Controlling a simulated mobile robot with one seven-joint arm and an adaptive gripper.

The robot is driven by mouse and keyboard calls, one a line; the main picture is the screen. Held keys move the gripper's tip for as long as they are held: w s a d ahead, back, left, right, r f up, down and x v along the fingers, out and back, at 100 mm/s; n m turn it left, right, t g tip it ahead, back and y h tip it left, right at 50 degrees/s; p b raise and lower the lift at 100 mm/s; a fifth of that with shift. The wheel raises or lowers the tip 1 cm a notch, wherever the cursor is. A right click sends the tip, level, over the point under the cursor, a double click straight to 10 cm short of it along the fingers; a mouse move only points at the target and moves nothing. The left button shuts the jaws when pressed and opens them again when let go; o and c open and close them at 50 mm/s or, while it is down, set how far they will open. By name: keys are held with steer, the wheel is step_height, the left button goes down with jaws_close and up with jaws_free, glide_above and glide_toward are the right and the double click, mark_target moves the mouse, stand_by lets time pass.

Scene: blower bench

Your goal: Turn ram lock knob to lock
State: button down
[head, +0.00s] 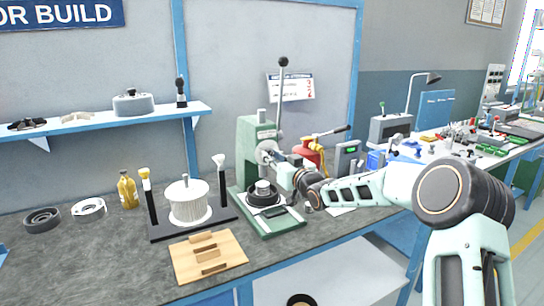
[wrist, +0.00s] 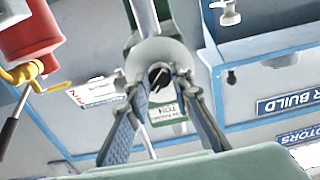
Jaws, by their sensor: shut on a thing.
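The green arbor press (head: 250,138) stands on the bench with a tall lever rod rising from it. The ram lock knob (wrist: 159,76) is at the round grey boss of the press, between my fingertips in the wrist view. My gripper (head: 273,158) reaches the press head from the right. In the wrist view my gripper (wrist: 163,92) has one finger on each side of the knob and is shut on it. The fingers hide part of the knob, and its exact turn angle cannot be told. The head view shows the knob area only small and partly covered.
A round part sits on the press base (head: 266,226) below my gripper. A white wound rotor (head: 189,202) on a dark stand and a wooden block tray (head: 208,257) are to the left. A red container (head: 311,152) stands behind my arm.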

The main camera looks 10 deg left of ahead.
steer(key=shift+f, duration=0.15)
steer(key=c, duration=1.7)
jaws_free()
steer(key=shift+s+d, duration=0.1)
steer(key=v, duration=1.1)
steer(key=shift+s+d, duration=0.25)
steer(key=shift+s, duration=0.05)
